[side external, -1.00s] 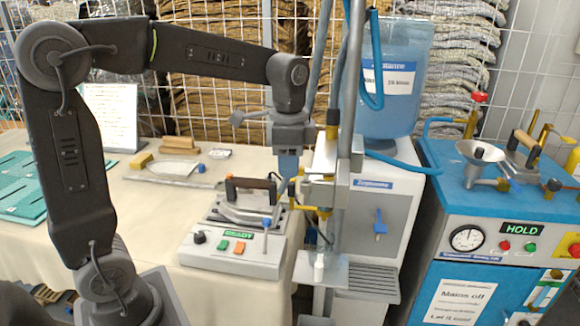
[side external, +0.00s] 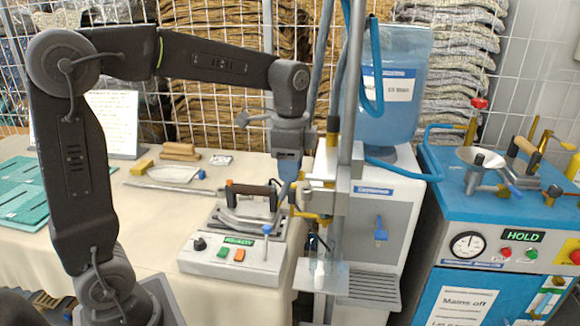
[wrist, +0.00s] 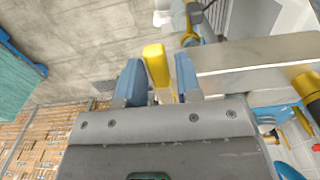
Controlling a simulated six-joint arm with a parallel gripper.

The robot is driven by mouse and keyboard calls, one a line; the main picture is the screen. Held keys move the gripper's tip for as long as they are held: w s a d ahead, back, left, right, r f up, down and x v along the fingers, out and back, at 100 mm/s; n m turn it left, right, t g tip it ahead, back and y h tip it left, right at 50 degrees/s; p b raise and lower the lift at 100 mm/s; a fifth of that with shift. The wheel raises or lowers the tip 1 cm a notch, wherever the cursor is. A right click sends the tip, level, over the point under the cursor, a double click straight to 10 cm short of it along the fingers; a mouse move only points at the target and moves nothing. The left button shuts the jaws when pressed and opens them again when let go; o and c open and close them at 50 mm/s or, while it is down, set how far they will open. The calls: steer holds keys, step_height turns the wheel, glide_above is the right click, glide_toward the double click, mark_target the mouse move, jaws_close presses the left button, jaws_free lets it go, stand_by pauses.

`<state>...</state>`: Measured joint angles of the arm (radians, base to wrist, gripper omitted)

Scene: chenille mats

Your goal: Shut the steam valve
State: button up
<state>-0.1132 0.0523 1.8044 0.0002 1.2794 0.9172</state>
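A yellow lever grip (wrist: 155,65) shows between my fingers in the wrist view. In the side view, yellow valve parts (side external: 299,212) sit low on the metal fitting of the upright pole. I cannot tell for certain that this grip belongs to the steam valve. My gripper (wrist: 158,80) points down with its two blue fingers on either side of the yellow grip. A narrow gap shows, at least at the right finger. In the side view my gripper (side external: 289,172) is just left of the pole's fitting, and its fingertips partly hide the valve area.
A press with a green READY display (side external: 239,241) stands below left on the table. The metal pole (side external: 349,110) and white dispenser (side external: 376,225) are close on the right. A blue-topped boiler (side external: 440,195) reading HOLD stands farther right. A teal mat (side external: 30,185) lies left.

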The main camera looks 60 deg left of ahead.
steer(key=shift+o, duration=1.2)
step_height(320, 180, up, 14)
steer(key=shift+s+f, duration=0.1)
steer(key=shift+f, duration=0.05)
steer(key=s+d+f+n+t, duration=0.2)
steer(key=s+f+n, duration=0.2)
steer(key=s+f, duration=0.3)
steer(key=s+d+f+n+t, duration=0.2)
steer(key=s+f+n+t, duration=0.1)
steer(key=s+f+n, duration=0.2)
steer(key=s+f, duration=0.2)
steer(key=s, duration=0.2)
steer(key=shift+f+t, duration=0.3)
steer(key=shift+f, duration=0.1)
